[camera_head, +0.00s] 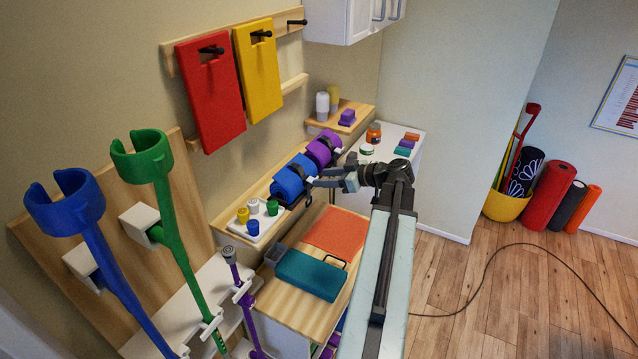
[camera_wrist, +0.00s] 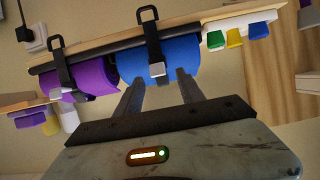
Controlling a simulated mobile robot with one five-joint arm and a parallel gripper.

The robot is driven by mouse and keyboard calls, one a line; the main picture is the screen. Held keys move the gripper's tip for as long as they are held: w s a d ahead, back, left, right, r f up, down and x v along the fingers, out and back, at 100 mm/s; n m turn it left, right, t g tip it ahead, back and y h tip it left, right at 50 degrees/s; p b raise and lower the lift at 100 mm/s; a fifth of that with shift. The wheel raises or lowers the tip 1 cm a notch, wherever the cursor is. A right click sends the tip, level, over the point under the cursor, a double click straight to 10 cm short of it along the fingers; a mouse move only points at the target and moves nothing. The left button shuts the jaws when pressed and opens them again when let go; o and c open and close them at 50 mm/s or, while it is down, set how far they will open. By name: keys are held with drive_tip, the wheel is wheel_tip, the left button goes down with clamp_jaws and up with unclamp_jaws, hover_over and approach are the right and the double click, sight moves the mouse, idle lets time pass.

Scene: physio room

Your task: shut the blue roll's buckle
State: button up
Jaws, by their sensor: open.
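The blue roll (camera_head: 290,180) lies on a wooden wall shelf, with a dark strap around it. In the wrist view the blue roll (camera_wrist: 185,58) is just beyond my gripper. Its black strap has a pale metal buckle piece (camera_wrist: 157,69) on the near side; I cannot tell whether it is latched. My gripper (camera_head: 328,180) is open and empty at the shelf's front, beside the blue roll. In the wrist view the tips of my gripper (camera_wrist: 160,76) stand either side of the buckle piece, apparently short of it.
A purple roll (camera_head: 322,150) with a similar strap lies beside the blue one. A white tray (camera_head: 268,222) of coloured pots stands at the shelf's other end. Below is a wooden top (camera_head: 288,318) with teal and orange pads. Crutches (camera_head: 165,205) stand at the left.

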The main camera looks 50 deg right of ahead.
sight(312, 178)
drive_tip(key=shift+b+x, duration=0.3)
drive_tip(key=shift+x, duration=0.85)
